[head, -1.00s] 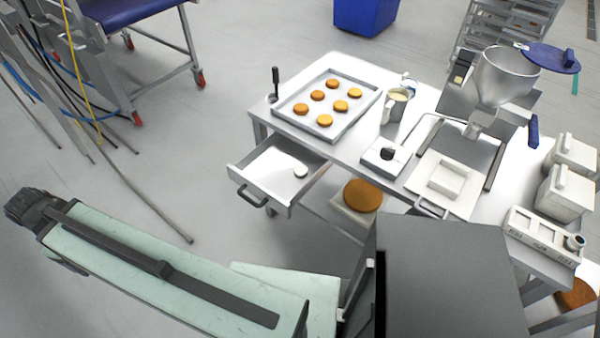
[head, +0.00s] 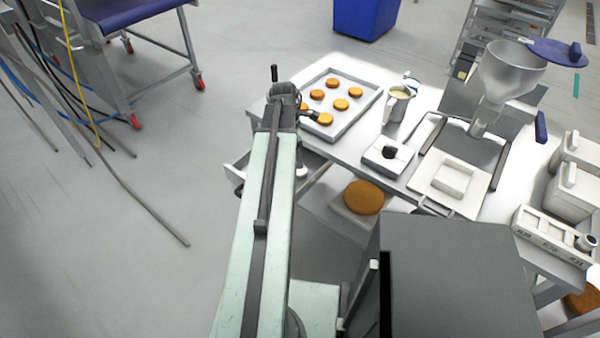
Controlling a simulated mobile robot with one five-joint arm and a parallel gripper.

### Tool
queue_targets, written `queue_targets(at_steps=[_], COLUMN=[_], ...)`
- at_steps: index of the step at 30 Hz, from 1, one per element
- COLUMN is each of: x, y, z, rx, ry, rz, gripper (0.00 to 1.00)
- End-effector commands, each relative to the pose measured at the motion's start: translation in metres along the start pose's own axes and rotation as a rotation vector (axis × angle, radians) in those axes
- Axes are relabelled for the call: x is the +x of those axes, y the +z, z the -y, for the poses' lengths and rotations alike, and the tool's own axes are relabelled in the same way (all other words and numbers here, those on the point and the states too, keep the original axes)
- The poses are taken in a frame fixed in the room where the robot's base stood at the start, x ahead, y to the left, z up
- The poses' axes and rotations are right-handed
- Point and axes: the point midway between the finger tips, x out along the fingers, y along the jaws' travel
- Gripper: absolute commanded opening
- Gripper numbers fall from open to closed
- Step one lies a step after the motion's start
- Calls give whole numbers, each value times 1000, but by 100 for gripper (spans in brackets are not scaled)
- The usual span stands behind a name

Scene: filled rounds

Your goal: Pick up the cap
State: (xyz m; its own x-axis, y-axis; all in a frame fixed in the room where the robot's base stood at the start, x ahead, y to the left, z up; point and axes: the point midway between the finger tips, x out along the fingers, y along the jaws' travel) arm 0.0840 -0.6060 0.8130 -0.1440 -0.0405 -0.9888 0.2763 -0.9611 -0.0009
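A small white round piece (head: 302,172), which looks like a cap, lies in the open drawer (head: 236,174) under the table's left end. My arm crosses over the drawer and hides most of it, and the piece shows just right of the arm. My gripper (head: 288,98) is the dark end of the arm, over the table's left corner beside the tray, beyond the white piece in the picture. Its fingers are too small and dark to tell open from shut. I see nothing clearly held.
A tray (head: 368,112) of orange and yellow rounds stands right of my gripper, with an upright black-handled tool (head: 274,73) behind it. A jug (head: 396,104), white scale-like box (head: 386,158) and steel funnel (head: 510,68) stand farther right. A brown-topped stool (head: 363,197) is below.

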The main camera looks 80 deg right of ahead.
Motion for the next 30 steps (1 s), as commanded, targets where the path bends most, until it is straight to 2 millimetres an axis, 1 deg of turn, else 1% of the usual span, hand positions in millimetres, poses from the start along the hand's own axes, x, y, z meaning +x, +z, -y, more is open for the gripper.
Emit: queue_targets(at_steps=[7,11,14,22,24,30], x=[28,27,34,78,81,78], y=[-2,-2,-2,-4,-3,-2], z=[0,0,0,-1,-1,-1], rx=[1,1,2,3,3,3], ry=[0,1,1,1,1,1], rz=[0,0,0,0,0,0], gripper=[73,73,73,73,73,73])
